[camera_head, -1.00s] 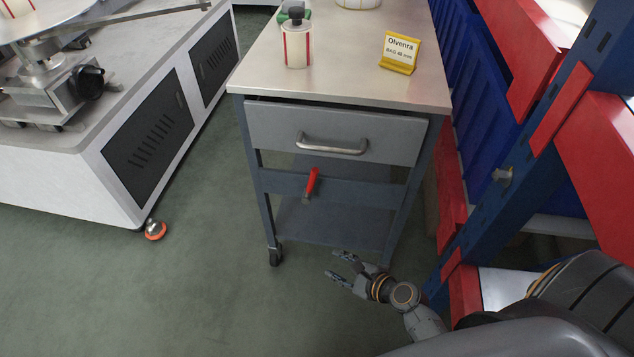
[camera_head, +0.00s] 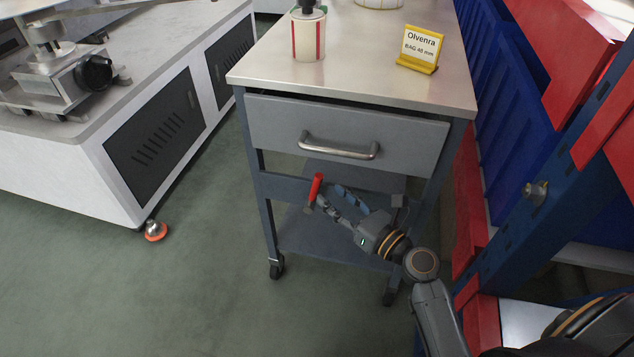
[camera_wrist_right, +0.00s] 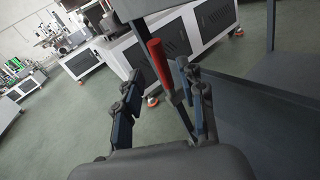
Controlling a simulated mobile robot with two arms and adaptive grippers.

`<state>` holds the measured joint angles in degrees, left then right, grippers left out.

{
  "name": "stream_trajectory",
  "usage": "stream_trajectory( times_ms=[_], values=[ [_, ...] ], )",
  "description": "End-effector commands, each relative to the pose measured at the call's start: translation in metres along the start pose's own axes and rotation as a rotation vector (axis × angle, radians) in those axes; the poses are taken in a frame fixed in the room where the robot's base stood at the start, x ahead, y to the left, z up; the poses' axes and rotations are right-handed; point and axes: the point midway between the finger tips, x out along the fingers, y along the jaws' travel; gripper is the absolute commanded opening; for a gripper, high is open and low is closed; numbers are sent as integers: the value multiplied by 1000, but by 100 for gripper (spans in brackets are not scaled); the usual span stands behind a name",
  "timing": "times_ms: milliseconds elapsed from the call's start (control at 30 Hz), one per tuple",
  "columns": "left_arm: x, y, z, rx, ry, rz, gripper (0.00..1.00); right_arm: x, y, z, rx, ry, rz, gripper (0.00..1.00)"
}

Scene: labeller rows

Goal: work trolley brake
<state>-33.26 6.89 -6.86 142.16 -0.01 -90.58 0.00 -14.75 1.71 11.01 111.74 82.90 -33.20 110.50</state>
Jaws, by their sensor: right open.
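The work trolley (camera_head: 350,122) stands in the middle of the head view, with a drawer and castor wheels. Its brake lever has a red handle (camera_head: 315,188) on the front crossbar, tilted slightly from upright. My right gripper (camera_head: 328,196) is open, just right of the lever at the trolley's front. In the right wrist view the red handle (camera_wrist_right: 159,61) stands between the two open fingers (camera_wrist_right: 155,88), and its lower end runs down between them. I cannot tell whether a finger touches it. My left gripper is not in view.
On the trolley top are a bottle with red stripes (camera_head: 308,38) and a yellow sign reading Olvenra (camera_head: 420,50). A white machine (camera_head: 130,170) stands at left. A blue and red rack (camera_head: 540,200) is close at right. Floor between machine and trolley is clear.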

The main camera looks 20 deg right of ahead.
Motion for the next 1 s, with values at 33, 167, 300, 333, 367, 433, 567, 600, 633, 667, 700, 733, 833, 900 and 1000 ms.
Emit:
stream_trajectory(
  times_ms=[33, 167, 300, 333, 367, 433, 567, 600, 633, 667, 700, 733, 833, 900, 1000],
  values=[
    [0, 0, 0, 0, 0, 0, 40, 12, 0, 2, -1, -4, 1, 40],
    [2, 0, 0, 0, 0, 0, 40, 36, 0, 0, 0, -2, 1, 40],
    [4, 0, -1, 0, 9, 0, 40, 53, 0, 0, -1, -1, -1, 40],
    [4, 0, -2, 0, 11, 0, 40, 56, 0, -1, -1, 0, -1, 40],
    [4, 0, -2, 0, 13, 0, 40, 58, 0, -1, -2, 0, -1, 40],
    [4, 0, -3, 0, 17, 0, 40, 62, 0, -1, -1, 0, 0, 40],
    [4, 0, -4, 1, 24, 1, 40, 64, 0, -1, -1, 1, 0, 40],
    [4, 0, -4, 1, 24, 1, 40, 64, 0, -1, -1, 1, 0, 40],
    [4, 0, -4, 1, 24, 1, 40, 64, 0, -1, -1, 1, -1, 40],
    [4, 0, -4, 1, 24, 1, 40, 64, 0, -1, -1, 1, 0, 40],
    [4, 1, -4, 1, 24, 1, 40, 64, 0, -1, -1, 1, 0, 40],
    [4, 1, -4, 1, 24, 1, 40, 63, 0, -1, -1, 1, 0, 40],
    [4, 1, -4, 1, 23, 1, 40, 63, 0, -1, -2, 1, 0, 22],
    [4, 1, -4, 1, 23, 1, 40, 63, 0, -1, -2, 1, 0, 8],
    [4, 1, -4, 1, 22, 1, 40, 63, 0, -1, -2, 1, 0, 0]
  ],
)
